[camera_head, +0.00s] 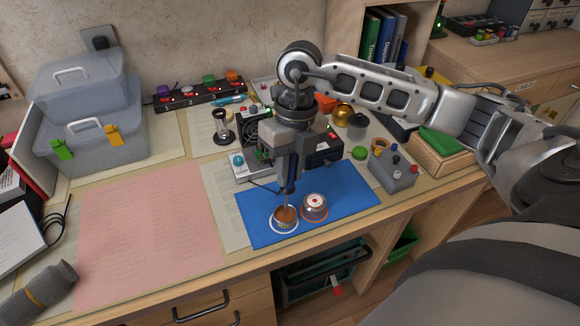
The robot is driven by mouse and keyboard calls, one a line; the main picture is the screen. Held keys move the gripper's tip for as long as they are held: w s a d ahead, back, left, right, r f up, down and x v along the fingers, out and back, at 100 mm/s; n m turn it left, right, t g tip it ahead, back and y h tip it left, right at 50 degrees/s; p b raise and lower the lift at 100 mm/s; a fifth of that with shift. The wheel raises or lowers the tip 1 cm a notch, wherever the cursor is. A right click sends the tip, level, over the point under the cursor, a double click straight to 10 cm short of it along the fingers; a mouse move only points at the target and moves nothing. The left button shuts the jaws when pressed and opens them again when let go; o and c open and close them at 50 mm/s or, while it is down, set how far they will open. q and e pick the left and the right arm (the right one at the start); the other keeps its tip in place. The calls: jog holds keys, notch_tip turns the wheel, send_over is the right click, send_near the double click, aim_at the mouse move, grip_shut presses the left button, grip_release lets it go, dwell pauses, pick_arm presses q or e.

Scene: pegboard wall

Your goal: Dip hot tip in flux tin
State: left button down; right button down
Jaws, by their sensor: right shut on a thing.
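My right gripper (289,172) points down above the blue mat (350,189) and is shut on a slim dark soldering iron (288,190). The iron is about upright, with its thin metal tip pointing down. A small round open tin (285,224) with brown content stands on the mat inside a white ring. The iron's tip is over or in this tin; I cannot tell whether it touches the brown content. A second round tin (314,204) with a pale top and a red mark stands close to its right. My left gripper is out of view.
A grey box (393,173) with coloured knobs stands right of the mat. Behind the gripper are a small fan unit (257,137) and an hourglass (222,128). A pink sheet (140,235) lies flat and clear at left, before grey toolboxes (92,150).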

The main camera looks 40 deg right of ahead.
jog(key=shift+f+b, duration=0.35)
jog(key=shift+f, duration=0.1)
dwell(0.8)
dwell(0.3)
jog(key=shift+r+p, duration=0.65)
jog(key=shift+r, duration=0.2)
jog(key=shift+r+p, duration=1.2)
jog(key=shift+r, duration=0.5)
